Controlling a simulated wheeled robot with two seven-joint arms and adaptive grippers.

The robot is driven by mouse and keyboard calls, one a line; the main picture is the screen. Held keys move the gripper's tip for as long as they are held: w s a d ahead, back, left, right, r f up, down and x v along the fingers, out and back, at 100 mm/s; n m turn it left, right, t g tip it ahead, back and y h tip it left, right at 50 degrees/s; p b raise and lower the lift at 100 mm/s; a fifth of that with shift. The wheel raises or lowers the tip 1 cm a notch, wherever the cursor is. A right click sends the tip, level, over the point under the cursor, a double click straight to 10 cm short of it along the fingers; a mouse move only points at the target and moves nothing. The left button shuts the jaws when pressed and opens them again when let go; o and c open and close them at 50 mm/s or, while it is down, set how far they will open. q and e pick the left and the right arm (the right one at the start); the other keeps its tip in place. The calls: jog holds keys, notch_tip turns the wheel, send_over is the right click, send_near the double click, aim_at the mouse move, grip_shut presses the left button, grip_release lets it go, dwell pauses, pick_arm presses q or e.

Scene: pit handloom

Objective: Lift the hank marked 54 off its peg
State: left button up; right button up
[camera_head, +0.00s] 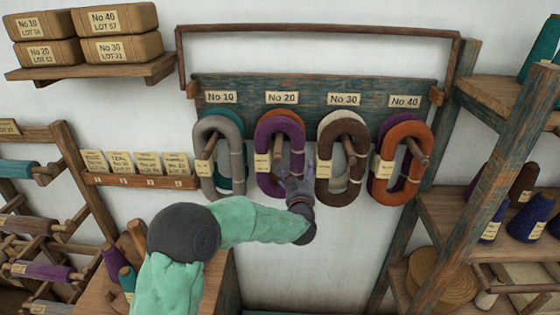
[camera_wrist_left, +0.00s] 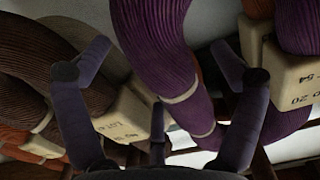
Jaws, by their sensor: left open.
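The hank marked 54 is the purple hank (camera_head: 268,135) hanging under the No 20 sign in the head view. Its cream tag (camera_wrist_left: 298,82) shows upside down at the right of the left wrist view, reading 54 and No 20. My left gripper (camera_head: 297,170) is at the hank's right strand, its fingers spread. In the left wrist view the purple strand (camera_wrist_left: 158,40) passes between the two open fingertips (camera_wrist_left: 162,48); I cannot tell whether they touch it. My gripper partly hides the strand's lower part in the head view. My right gripper is out of view.
The brown hank (camera_head: 354,135) hangs close on the right, the grey hank (camera_head: 204,150) on the left, and the orange hank (camera_head: 424,140) farther right. A wooden rail (camera_head: 310,28) runs above the peg board (camera_head: 330,84). Shelves (camera_head: 470,210) stand at the right.

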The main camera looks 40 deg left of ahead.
aim_at(301, 159)
pick_arm(q)
jog(key=shift+w+a, duration=0.15)
jog(key=shift+w, duration=0.05)
jog(key=c, duration=1.4)
jog(key=shift+r, duration=0.15)
jog(key=shift+s+r, duration=0.15)
jog(key=shift+r, duration=0.35)
jog(key=r, duration=0.4)
jog(key=s+r, duration=0.1)
jog(key=r, duration=0.1)
jog(key=shift+d, duration=0.4)
jog(key=b+v, duration=0.1)
jog(key=v, duration=1.7)
jog(key=shift+s, duration=0.3)
